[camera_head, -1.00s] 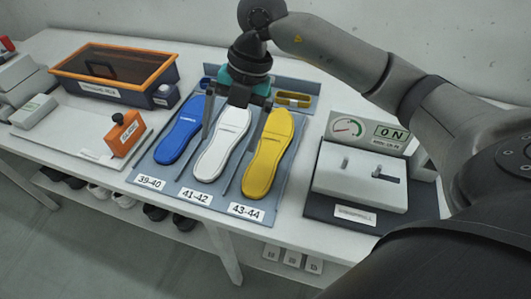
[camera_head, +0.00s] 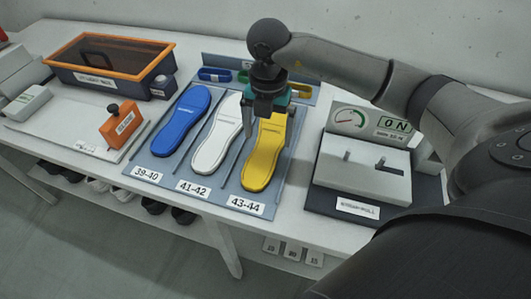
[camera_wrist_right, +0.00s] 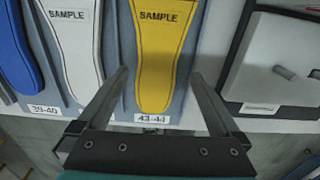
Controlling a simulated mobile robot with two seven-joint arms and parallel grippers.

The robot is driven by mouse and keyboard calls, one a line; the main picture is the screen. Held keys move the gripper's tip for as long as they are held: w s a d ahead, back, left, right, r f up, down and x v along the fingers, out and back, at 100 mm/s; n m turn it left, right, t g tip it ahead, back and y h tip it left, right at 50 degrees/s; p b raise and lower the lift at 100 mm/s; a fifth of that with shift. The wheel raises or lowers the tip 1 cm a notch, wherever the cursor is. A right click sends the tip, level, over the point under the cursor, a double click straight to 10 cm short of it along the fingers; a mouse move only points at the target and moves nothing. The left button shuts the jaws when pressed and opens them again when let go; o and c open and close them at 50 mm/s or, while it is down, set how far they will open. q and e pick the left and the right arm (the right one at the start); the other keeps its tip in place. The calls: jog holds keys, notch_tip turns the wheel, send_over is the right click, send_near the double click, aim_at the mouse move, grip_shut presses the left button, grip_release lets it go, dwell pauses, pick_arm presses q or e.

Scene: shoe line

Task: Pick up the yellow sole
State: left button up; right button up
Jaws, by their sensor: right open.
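The yellow sole (camera_head: 262,160) lies in the right-hand slot of the blue-grey rack, above the label 43-44. It also shows in the right wrist view (camera_wrist_right: 160,55), with "SAMPLE" printed on it. My right gripper (camera_head: 268,128) is over the upper part of the yellow sole and hides that part in the head view. In the right wrist view its two fingers (camera_wrist_right: 163,82) are spread wide, one to each side of the sole, with nothing between them that is held. I cannot tell its exact height above the sole. My left gripper is not in view.
A white sole (camera_head: 217,140) and a blue sole (camera_head: 182,122) lie in the rack's other slots. A grey press-like device (camera_head: 360,180) with a gauge stands to the right. An orange-rimmed box (camera_head: 110,82) and an orange block (camera_head: 122,128) are to the left.

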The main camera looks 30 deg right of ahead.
aim_at(266, 151)
jog(key=f, duration=0.5)
jog(key=shift+a+b, duration=0.25)
jog(key=shift+b, duration=0.15)
jog(key=shift+c, duration=0.4)
jog(key=c, duration=1.4)
